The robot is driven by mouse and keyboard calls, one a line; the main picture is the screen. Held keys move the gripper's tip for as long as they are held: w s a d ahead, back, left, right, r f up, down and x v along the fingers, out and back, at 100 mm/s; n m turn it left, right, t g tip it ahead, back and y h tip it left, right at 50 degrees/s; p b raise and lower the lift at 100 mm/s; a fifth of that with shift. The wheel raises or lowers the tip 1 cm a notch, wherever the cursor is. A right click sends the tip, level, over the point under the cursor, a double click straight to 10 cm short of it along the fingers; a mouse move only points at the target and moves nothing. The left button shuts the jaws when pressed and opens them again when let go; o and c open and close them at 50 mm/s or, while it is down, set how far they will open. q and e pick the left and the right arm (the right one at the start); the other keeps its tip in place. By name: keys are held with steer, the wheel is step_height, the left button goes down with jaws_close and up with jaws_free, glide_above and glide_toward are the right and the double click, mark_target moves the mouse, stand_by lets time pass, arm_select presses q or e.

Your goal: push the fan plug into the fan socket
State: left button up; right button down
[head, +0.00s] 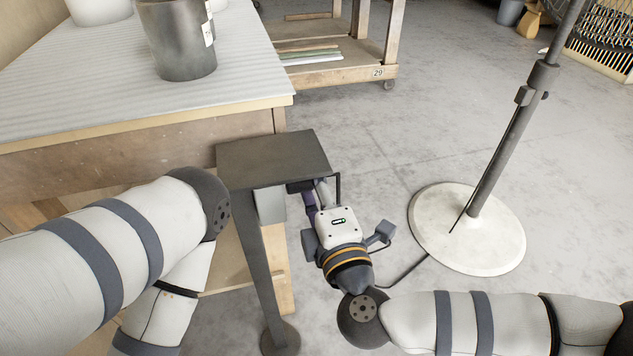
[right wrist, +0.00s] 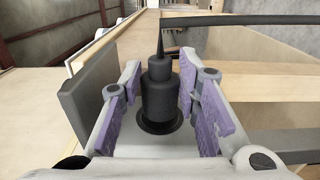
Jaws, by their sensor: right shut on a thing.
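The fan plug (right wrist: 160,88) is black and stepped, with a thin tapered end that points up in the right wrist view. It sits between the purple pads of my right gripper (right wrist: 165,95), which is shut on it. A dark ring shows around its lower end; I cannot tell how it relates to the socket. In the head view my right gripper (head: 317,192) is at the right edge of a dark stand's top plate (head: 272,155), and the plug is mostly hidden there. I cannot make out the fan socket clearly. My left gripper is out of view.
A light grey box (head: 270,205) hangs under the plate. The worktable (head: 90,85) with a dark pot (head: 178,45) is at left. A tall pole on a round white base (head: 480,245) stands at right, with a dark cable (head: 408,270) on the floor. Open floor lies between.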

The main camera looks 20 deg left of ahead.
steer(key=shift+s+a, duration=0.25)
steer(key=shift+a, duration=0.15)
stand_by(0.6)
steer(key=c, duration=1.1)
jaws_free()
